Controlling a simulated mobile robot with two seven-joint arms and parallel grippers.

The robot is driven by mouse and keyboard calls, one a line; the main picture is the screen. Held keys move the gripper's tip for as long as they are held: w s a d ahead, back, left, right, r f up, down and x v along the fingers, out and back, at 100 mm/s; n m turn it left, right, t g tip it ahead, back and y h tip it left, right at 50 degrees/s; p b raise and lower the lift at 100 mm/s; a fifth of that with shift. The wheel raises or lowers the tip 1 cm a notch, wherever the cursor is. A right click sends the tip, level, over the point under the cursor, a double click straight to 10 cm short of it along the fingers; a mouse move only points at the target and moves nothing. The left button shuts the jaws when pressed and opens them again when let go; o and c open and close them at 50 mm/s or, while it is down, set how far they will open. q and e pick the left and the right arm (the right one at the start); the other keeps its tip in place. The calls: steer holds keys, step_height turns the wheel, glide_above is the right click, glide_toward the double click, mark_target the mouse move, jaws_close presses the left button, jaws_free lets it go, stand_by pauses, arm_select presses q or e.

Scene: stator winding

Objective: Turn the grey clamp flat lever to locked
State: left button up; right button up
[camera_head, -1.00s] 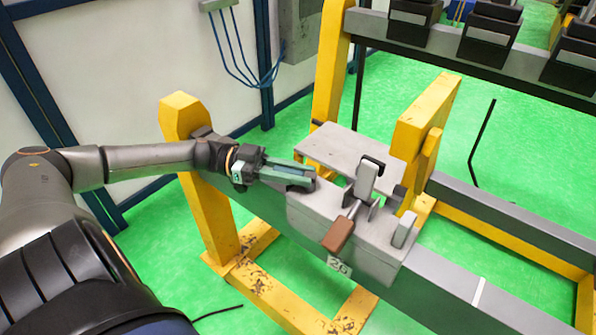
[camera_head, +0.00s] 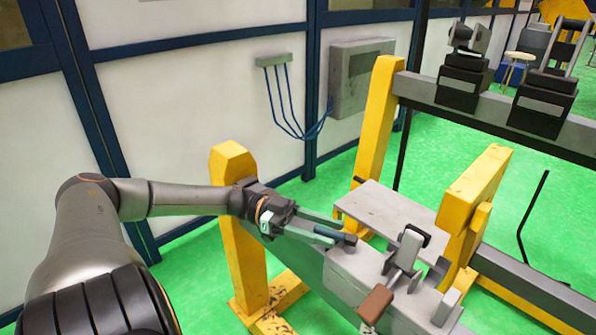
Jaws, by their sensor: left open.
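The grey clamp (camera_head: 352,268) sits on a long grey beam, with a flat grey plate (camera_head: 388,212) behind it. An upright grey block (camera_head: 408,249) stands in its middle, and a lever with a brown end (camera_head: 376,304) slopes toward the lower front. My left gripper (camera_head: 345,233) comes in from the left and is open at the clamp's left end. A short dark rod-like piece (camera_head: 341,238) shows between its fingers; I cannot tell whether it belongs to the clamp or whether the fingers touch it. My right gripper is out of view.
A yellow post (camera_head: 238,225) stands below my left wrist. Another yellow upright (camera_head: 472,205) is close to the clamp's right. A rear rail holds black mounts (camera_head: 462,82). A grey wall box (camera_head: 358,85) with blue cables is behind. Green floor is open between the frames.

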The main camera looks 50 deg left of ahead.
arm_select(q)
steer(key=v, duration=0.9)
steer(key=shift+a+p, duration=0.2)
steer(key=shift+p, duration=0.1)
steer(key=shift+s, duration=0.15)
